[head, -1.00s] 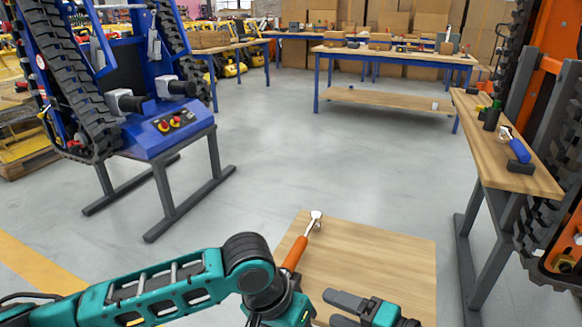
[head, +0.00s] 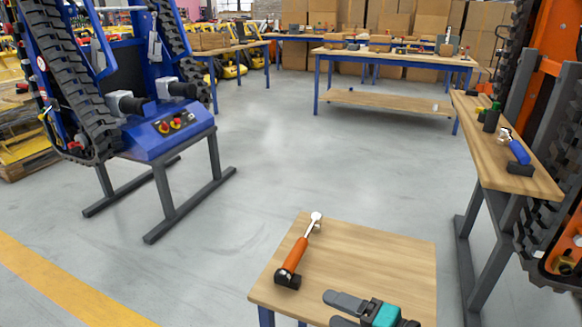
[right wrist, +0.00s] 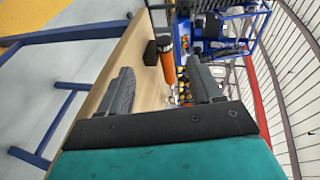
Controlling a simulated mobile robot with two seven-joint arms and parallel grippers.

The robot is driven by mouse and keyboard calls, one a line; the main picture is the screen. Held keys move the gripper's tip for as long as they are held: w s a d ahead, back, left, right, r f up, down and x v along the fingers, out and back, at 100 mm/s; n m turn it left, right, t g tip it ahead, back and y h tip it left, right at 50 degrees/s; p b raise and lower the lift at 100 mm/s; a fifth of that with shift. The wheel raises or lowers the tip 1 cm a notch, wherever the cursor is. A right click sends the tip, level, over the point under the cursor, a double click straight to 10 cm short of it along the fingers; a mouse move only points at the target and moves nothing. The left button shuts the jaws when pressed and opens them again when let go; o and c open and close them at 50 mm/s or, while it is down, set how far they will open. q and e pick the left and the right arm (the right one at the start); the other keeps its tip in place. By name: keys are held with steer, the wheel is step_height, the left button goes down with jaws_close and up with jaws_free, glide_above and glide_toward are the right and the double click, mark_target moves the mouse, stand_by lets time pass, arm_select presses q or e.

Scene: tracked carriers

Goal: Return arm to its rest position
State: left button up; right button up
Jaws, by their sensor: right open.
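My left arm and left gripper are out of the head view. My right gripper (head: 337,310) shows at the bottom of the head view, over the front part of a small wooden table. Its two dark fingers are apart with nothing between them; they also show spread in the right wrist view (right wrist: 162,75). A tool with an orange handle (head: 296,256), a black end and a metal head lies on the table, left of and beyond my right gripper, and is not touched. Its orange handle also shows in the right wrist view (right wrist: 167,65).
The small table (head: 385,255) has bare wood on its right. A workbench (head: 505,165) with a blue-handled tool (head: 519,152) stands at right beside an orange tracked machine. A blue tracked carrier (head: 170,130) stands on a grey stand at left. The floor between is clear.

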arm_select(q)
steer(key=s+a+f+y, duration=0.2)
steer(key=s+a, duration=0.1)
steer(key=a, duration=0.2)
arm_select(e)
steer(key=s+d+f+n+t+h, duration=0.1)
steer(key=s+d+f+n+h, duration=0.25)
steer(key=s+n, duration=0.2)
steer(key=s+d+f+n+h, duration=0.2)
steer(key=s+f+n+h, duration=0.15)
steer(key=s+h, duration=0.2)
arm_select(q)
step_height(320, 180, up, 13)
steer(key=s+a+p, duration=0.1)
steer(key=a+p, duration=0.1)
steer(key=p, duration=1.5)
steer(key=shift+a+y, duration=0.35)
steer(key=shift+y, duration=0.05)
arm_select(e)
steer(key=s+d+r, duration=0.2)
steer(key=d+r, duration=0.1)
steer(key=r, duration=0.9)
steer(key=shift+r+h, duration=0.35)
steer(key=shift+h, duration=0.05)
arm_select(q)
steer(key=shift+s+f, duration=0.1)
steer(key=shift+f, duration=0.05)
